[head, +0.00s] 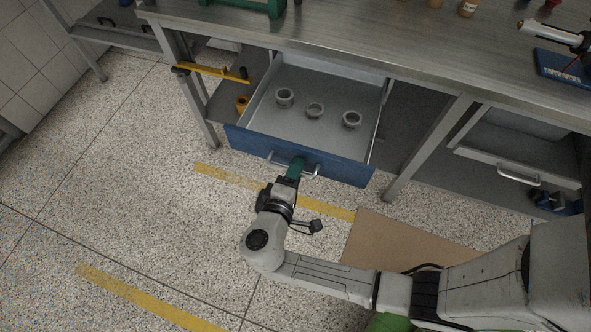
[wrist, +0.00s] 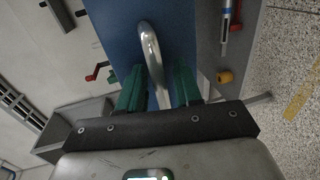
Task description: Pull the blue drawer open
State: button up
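The blue drawer (head: 342,169) stands pulled well out from under the workbench, its inside in view. Its silver bar handle (head: 314,174) is on the front face. The blue front (wrist: 120,25) fills the area beyond the fingers.
The metal workbench (head: 365,45) is above, with a bench leg (head: 430,145) to the right. A brown mat (head: 400,240) lies on the speckled floor. The floor left of my arm is clear.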

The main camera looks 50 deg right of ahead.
jog(key=v, duration=1)
jog(key=shift+a+b, duration=0.35)
jog(key=shift+s, duration=0.1)
jog(key=s+d+f+m+g+y+p, duration=0.25)
jog(key=s+d+g+y, duration=0.3)
jog(key=d, duration=0.35)
jog(key=shift+s+d+r+m+t+y+p, duration=0.1)
jog(key=shift+s+r+m+t+y+p, duration=0.15)
jog(key=shift+s+r+y, duration=0.85)
jog(key=shift+s+f+m+t+y+p, duration=0.15)
jog(key=shift+s+m+y, duration=0.3)
jog(key=shift+y, duration=1.4)
jog(key=shift+s+d+r+m+t+y+p, duration=0.2)
jog(key=shift+s+r+y, duration=0.55)
jog(key=shift+y, duration=0.75)
